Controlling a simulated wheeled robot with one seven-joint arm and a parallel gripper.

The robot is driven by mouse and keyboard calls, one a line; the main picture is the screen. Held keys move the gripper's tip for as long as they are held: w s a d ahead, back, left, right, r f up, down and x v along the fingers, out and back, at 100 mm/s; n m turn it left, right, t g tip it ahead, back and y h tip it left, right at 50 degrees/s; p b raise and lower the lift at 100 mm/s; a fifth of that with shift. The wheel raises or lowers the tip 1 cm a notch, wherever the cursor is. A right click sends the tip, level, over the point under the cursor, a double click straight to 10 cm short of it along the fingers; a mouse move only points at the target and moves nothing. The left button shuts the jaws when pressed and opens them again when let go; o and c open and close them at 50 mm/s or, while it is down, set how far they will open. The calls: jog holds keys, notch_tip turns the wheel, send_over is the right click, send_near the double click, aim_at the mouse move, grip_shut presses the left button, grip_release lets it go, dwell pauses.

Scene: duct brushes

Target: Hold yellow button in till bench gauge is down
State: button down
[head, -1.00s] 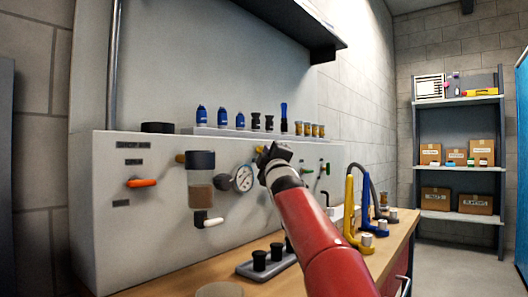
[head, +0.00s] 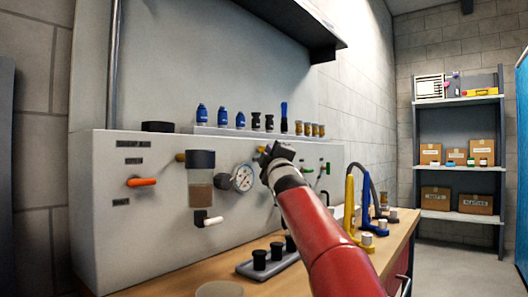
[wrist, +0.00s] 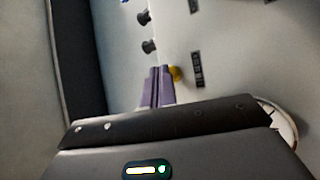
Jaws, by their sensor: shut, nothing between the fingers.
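The yellow button (wrist: 177,73) is on the grey panel, right beside the tips of my shut purple fingers (wrist: 158,88) in the wrist view. I cannot tell whether they touch it or whether it is pressed in. In the head view a bit of the yellow button (head: 262,149) shows at the left of my gripper (head: 268,158), which mostly covers that spot. The round white gauge (head: 243,177) is on the panel just below and left of my gripper. Its needle is too small to read surely. The gauge's rim (wrist: 287,122) shows partly in the wrist view.
An orange-handled lever (head: 142,182), a clear filter bowl (head: 201,180) and a white-handled valve (head: 212,220) are left of the gauge. Bottles and fittings stand on the panel's ledge (head: 215,131). A yellow hook stand (head: 349,208) is on the bench right of my arm.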

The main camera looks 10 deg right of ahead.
jog(key=shift+s+d, duration=0.4)
jog(key=s+d, duration=0.3)
jog(key=shift+s+d, duration=0.3)
dwell(0.7)
